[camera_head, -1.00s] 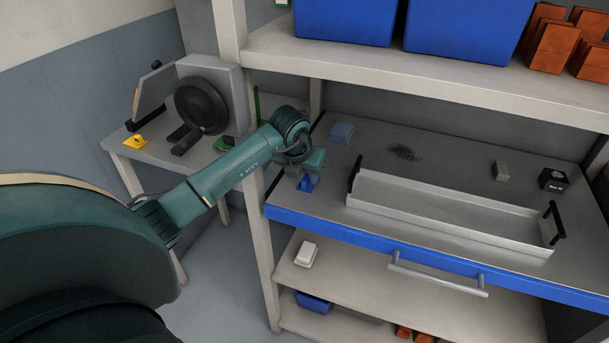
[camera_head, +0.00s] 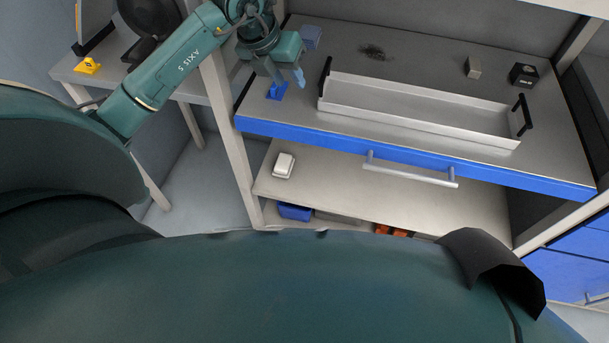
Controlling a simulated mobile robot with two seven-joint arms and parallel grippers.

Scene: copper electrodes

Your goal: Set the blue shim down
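The blue shim (camera_head: 277,91) is a small, bright blue piece on the grey worktop, near its front left corner. My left gripper (camera_head: 286,78) reaches in from the left and points down just above and beside the shim. Its fingers look apart, with a pale blue fingertip to the right of the shim. The shim seems to rest on the worktop, but the gripper partly hides where they meet. My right gripper is not in view.
A long metal tray (camera_head: 420,108) with black handles lies right of the gripper. A blue-grey block (camera_head: 311,37) stands behind it. A small grey block (camera_head: 473,67) and a black cube (camera_head: 523,75) are at the right. The blue front edge (camera_head: 400,156) bounds the worktop.

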